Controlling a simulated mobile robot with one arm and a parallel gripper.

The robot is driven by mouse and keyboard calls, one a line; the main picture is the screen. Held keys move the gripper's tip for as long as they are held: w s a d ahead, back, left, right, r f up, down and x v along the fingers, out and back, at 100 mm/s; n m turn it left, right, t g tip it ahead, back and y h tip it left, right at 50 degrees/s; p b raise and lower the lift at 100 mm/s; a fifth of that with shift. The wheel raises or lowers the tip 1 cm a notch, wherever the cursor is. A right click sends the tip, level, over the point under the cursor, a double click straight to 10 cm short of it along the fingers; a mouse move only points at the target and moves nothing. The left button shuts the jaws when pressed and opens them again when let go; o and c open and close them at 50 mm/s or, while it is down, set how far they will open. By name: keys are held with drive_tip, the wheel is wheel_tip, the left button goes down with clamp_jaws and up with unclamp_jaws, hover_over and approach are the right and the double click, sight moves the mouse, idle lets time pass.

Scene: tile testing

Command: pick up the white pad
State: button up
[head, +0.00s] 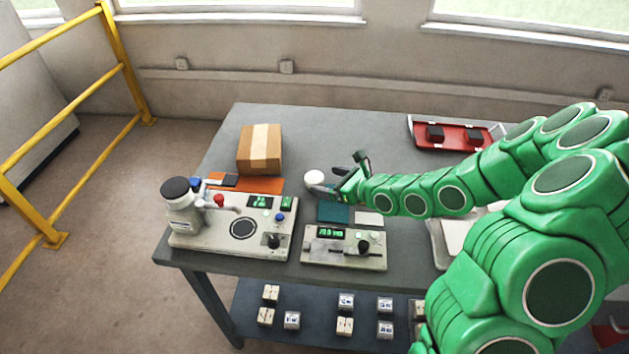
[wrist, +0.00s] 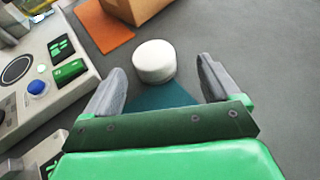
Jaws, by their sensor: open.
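The white pad (head: 315,178) is a short round white piece standing on the grey table, left of my gripper in the head view. In the wrist view the pad (wrist: 154,62) shows whole, ahead of and between the two grey fingers. My gripper (head: 335,173) is open and empty; it also shows in the wrist view (wrist: 162,72). The wrist view shows a gap between each finger and the pad. A teal sheet (wrist: 165,101) lies on the table on the near side of the pad.
A cardboard box (head: 259,150) and an orange mat (head: 265,185) lie to the left. Two test devices (head: 190,238) (head: 344,258) stand along the front edge. A flat white square (head: 369,218) lies near my arm. A red tray (head: 467,143) is at the back right. The table behind the pad is clear.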

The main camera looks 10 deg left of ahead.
sight(319, 180)
drive_tip(key=shift+s+a+x, duration=0.15)
drive_tip(key=shift+x, duration=0.9)
drive_tip(key=shift+s+a+x, duration=0.15)
drive_tip(key=shift+s+x, duration=0.05)
drive_tip(key=shift+x, duration=0.85)
drive_tip(key=shift+w+a, duration=0.3)
drive_tip(key=shift+a, duration=0.1)
drive_tip(key=c, duration=1.1)
